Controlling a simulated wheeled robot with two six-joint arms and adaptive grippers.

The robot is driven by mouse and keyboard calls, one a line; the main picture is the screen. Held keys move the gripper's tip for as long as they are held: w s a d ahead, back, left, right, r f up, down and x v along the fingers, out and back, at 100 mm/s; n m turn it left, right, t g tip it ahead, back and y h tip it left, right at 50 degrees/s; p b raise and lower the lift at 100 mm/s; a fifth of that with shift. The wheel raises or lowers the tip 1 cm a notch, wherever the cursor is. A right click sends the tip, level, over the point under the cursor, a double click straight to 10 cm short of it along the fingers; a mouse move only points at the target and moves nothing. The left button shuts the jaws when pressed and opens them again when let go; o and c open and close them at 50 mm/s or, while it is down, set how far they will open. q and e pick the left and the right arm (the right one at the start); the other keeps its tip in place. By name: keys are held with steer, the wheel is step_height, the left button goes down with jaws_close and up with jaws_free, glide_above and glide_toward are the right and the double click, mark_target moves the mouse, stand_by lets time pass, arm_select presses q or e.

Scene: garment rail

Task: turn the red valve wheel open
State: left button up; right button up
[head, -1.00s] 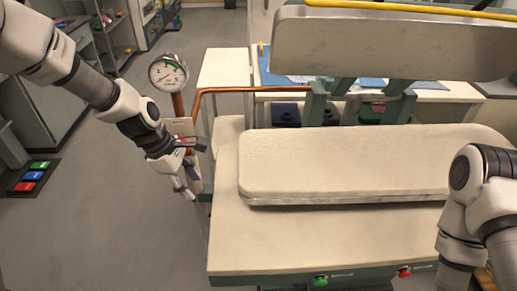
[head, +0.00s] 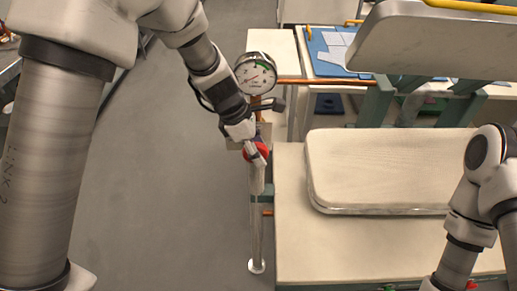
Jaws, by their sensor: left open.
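The red valve wheel (head: 262,149) is on the upright pipe stand at the left end of the press, below the pressure gauge (head: 255,73). My left gripper (head: 256,158) is at the wheel, its open fingers overlapping the wheel in the head view and hiding part of it. I cannot tell whether the fingers touch the rim. My right arm comes in at the right edge, and its gripper is outside the picture.
A copper pipe (head: 325,82) runs right from the gauge. The press has a pale padded board (head: 390,170) and a raised upper plate (head: 430,40). A pale pipe stands on a round foot (head: 257,266). The floor to the left is clear.

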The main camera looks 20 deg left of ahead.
arm_select(q)
steer(key=shift+w+a+f, duration=0.1)
steer(key=shift+f, duration=0.1)
steer(key=shift+s+d+r, duration=0.15)
steer(key=shift+s+d, duration=0.05)
steer(key=shift+d, duration=0.05)
steer(key=shift+s+d+r, duration=0.1)
steer(key=shift+d, duration=0.05)
steer(key=c, duration=0.5)
jaws_close()
